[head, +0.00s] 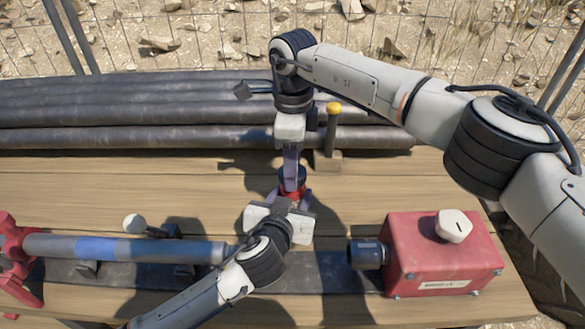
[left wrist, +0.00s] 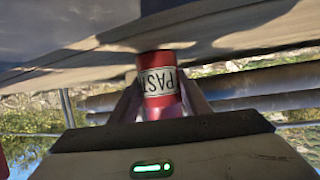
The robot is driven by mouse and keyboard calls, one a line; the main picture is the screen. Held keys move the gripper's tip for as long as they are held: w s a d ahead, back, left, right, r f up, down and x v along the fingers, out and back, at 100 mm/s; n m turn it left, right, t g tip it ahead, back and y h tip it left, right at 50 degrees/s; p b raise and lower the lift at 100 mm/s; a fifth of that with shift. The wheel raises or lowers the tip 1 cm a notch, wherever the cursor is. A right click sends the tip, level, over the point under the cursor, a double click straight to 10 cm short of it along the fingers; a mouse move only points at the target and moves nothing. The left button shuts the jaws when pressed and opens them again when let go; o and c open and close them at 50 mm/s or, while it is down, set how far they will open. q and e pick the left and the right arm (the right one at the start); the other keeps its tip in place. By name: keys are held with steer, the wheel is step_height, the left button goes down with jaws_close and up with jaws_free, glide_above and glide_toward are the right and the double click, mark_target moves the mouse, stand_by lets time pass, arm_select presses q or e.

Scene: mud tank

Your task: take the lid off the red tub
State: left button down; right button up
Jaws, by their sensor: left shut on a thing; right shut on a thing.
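The small red tub (head: 292,186) is near the middle of the bench, between my two grippers. In the left wrist view the tub (left wrist: 158,88) appears upside down, with a white label reading "PAST". My left gripper (head: 293,194) comes from the lower left and is shut around the tub's sides. My right gripper (head: 291,170) reaches down from above and is shut at the tub's top, on the lid. The lid is mostly hidden by the fingers, and I cannot tell whether it is still seated on the tub.
A red box (head: 440,255) with a white cap is at right. A grey pipe with a blue band (head: 95,248) lies at left, by a red clamp (head: 15,255). Black pipes (head: 130,112) lie along the back. A yellow-topped post (head: 333,125) stands close to my right gripper.

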steer(key=shift+r, duration=0.1)
steer(key=shift+r, duration=2)
arm_select(q)
steer(key=c, duration=0.9)
jaws_free()
steer(key=shift+c, duration=0.2)
